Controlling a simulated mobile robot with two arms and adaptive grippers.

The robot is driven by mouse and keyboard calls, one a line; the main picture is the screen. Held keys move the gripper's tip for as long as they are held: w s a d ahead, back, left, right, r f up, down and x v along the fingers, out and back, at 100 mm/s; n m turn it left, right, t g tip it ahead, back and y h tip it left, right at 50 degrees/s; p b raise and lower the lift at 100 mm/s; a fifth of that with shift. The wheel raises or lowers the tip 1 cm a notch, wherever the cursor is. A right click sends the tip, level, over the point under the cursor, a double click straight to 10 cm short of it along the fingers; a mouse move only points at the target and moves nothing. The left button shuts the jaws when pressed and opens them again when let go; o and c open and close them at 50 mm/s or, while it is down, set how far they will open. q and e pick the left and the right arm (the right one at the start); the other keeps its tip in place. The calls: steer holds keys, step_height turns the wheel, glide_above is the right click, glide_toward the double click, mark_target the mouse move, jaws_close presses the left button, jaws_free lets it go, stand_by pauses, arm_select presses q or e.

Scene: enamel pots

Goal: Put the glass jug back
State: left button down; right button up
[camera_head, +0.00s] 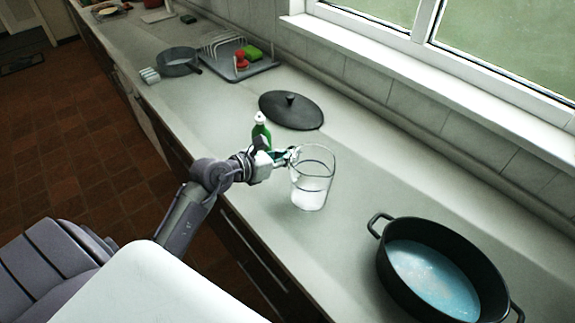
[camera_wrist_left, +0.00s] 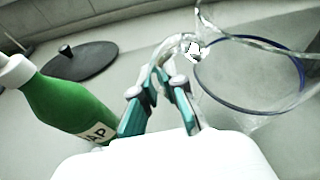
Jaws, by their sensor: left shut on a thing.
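The clear glass jug (camera_head: 313,175) stands upright in the head view, over the middle of the counter; its lower part looks paler. I cannot tell whether its base touches the counter. My left gripper (camera_head: 287,157) is at the jug's left side, shut on its handle. My right gripper is not in view.
A green soap bottle (camera_head: 262,132) stands close behind my left gripper. A black lid (camera_head: 291,112) lies farther back. A black pot (camera_head: 440,275) with bluish liquid is at front right. A pan (camera_head: 177,62) and dish rack (camera_head: 240,67) are far back. Counter right of the jug is clear.

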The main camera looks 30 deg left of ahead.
arm_select(q)
step_height(320, 180, down, 3)
steer(key=shift+f, duration=0.2)
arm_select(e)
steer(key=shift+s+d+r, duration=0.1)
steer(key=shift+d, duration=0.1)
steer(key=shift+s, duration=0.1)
arm_select(q)
steer(key=c, duration=1.7)
jaws_free()
steer(key=shift+s+f, duration=0.1)
steer(key=shift+f, duration=0.15)
steer(key=o, duration=0.5)
steer(key=shift+c, duration=0.2)
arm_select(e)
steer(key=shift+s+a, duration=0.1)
arm_select(q)
steer(key=shift+r, duration=0.1)
